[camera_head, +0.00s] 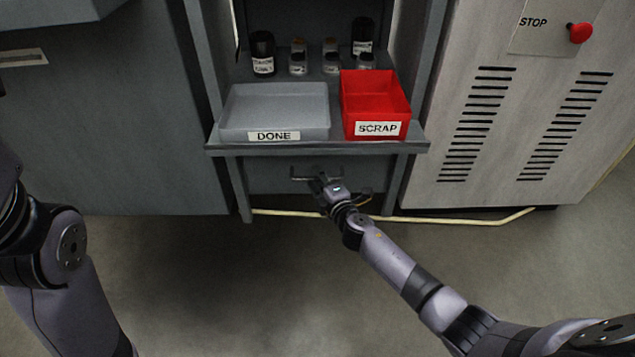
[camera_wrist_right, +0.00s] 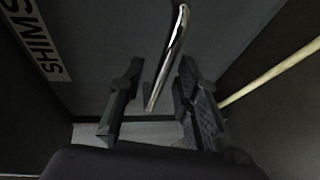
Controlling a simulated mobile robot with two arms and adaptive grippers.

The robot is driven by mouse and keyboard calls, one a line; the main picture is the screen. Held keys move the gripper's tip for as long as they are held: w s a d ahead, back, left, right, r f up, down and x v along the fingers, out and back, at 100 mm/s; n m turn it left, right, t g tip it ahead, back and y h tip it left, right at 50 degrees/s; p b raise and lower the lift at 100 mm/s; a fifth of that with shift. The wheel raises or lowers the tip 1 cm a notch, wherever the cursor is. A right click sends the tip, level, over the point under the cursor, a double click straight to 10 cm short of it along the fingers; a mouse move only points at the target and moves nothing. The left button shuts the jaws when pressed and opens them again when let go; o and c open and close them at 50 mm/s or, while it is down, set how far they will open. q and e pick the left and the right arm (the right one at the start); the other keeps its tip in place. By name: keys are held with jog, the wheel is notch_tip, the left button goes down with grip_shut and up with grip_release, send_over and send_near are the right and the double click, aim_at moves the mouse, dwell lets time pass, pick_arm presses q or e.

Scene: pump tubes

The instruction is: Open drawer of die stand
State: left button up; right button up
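The die stand (camera_head: 222,150) is a grey stand with a shelf. Its drawer (camera_head: 265,178) sits under the shelf and looks closed. The drawer has a metal bar handle (camera_head: 300,179), which shows as a shiny bar (camera_wrist_right: 168,55) in the right wrist view. My right gripper (camera_head: 318,183) is at the right part of the handle. In the right wrist view my right gripper (camera_wrist_right: 158,85) has its fingers apart, with the handle between them and gaps visible on both sides. My left arm shows at the left of the head view, but its gripper is out of view.
A grey DONE tray (camera_head: 275,105) and a red SCRAP bin (camera_head: 378,98) stand on the shelf. Several small labelled containers (camera_head: 298,65) stand behind them. A vented cabinet (camera_head: 510,115) is on the right. A pale line (camera_head: 440,221) runs along the floor. The floor in front is clear.

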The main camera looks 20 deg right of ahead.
jog(key=shift+w, duration=0.2)
grip_shut()
dwell(0.3)
dwell(0.5)
